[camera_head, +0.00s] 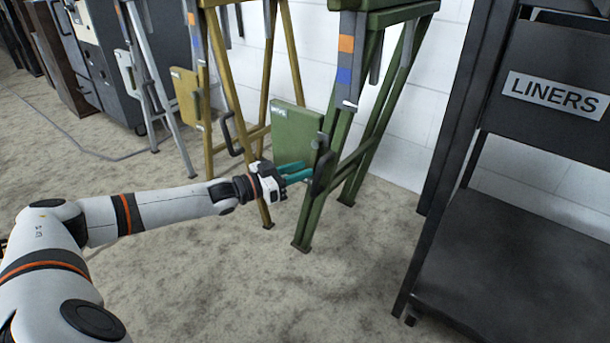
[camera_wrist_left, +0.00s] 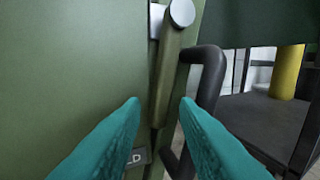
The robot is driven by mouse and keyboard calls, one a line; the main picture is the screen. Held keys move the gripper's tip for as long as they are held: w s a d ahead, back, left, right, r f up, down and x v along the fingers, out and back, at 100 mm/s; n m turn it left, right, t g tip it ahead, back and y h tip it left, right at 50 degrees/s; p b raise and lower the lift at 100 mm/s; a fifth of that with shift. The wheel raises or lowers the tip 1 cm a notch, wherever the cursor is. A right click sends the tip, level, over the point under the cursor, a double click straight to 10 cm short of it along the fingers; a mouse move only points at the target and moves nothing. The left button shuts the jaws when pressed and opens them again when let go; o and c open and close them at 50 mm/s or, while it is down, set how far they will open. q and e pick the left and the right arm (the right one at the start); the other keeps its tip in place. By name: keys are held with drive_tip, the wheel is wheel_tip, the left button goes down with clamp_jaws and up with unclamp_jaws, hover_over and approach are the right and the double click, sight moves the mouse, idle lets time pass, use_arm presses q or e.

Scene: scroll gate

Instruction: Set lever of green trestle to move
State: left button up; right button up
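The green trestle (camera_head: 350,135) stands right of centre in the head view, with a green panel (camera_head: 294,132) on its side. In the left wrist view a narrow green lever (camera_wrist_left: 166,75) hangs down from a round grey pivot cap (camera_wrist_left: 182,12). In the wrist view the lever appears in the gap between the fingertips (camera_wrist_left: 160,104); contact cannot be told. My right gripper is out of view.
A black loop handle (camera_wrist_left: 208,85) is just right of the lever. A yellow trestle (camera_head: 265,75) and a grey one (camera_head: 150,75) stand to the left. A dark rack labelled LINERS (camera_head: 557,95) is at right. The floor in front is clear.

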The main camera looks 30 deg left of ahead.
use_arm(q)
drive_tip(key=shift+b+x, duration=0.3)
drive_tip(key=shift+x, duration=0.7)
clamp_jaws()
